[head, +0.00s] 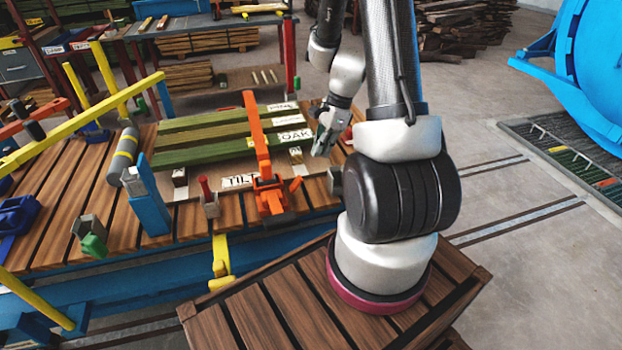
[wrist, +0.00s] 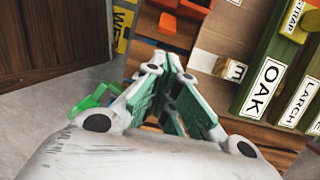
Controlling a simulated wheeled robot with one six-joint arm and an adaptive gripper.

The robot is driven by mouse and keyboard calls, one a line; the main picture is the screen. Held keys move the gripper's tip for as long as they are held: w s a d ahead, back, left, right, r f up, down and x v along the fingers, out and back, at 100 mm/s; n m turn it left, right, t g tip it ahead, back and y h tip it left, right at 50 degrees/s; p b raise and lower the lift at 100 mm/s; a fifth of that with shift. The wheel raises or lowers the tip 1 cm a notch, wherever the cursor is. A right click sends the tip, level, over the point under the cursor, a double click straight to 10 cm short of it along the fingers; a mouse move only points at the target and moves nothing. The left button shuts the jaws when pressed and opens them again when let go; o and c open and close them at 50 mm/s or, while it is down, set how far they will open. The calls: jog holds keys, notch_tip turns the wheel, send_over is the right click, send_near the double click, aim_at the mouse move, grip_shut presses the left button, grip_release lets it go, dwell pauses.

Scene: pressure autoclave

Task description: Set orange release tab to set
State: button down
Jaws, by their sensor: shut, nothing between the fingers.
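An orange clamp (head: 270,196) with a long upright orange lever (head: 257,135) stands at the front edge of the slatted table, beside a "TILT" label (head: 240,181). A small tilted orange tab (head: 296,184) sticks up at the clamp's right side; I cannot be sure that it is the release tab. My gripper (head: 321,150) is shut and empty, above and right of this tab, apart from it. In the wrist view my closed fingers (wrist: 172,62) point toward orange parts (wrist: 180,25) near the top. The fingers hide part of what lies beyond them.
Green boards with an "OAK" label (wrist: 264,87) lie behind the clamp. A small block with a white label (wrist: 230,69) is close to the fingers. A grey post with a red top (head: 208,198) and a blue post (head: 150,205) stand left of the clamp.

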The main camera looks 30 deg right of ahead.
aim_at(301, 177)
jog(key=shift+a, duration=0.1)
dwell(0.3)
jog(key=x, duration=1)
jog(key=shift+s, duration=0.1)
jog(key=shift+a+r, duration=0.2)
jog(key=shift+r, duration=0.2)
jog(key=shift+a+r, duration=0.1)
jog(key=shift+w+a+r, duration=0.2)
jog(key=shift+a+r, duration=0.2)
jog(key=shift+a, duration=0.1)
jog(key=shift+w+a+r, duration=0.2)
jog(key=shift+a+r, duration=0.2)
jog(key=shift+a, duration=0.05)
jog(key=shift+d, duration=0.1)
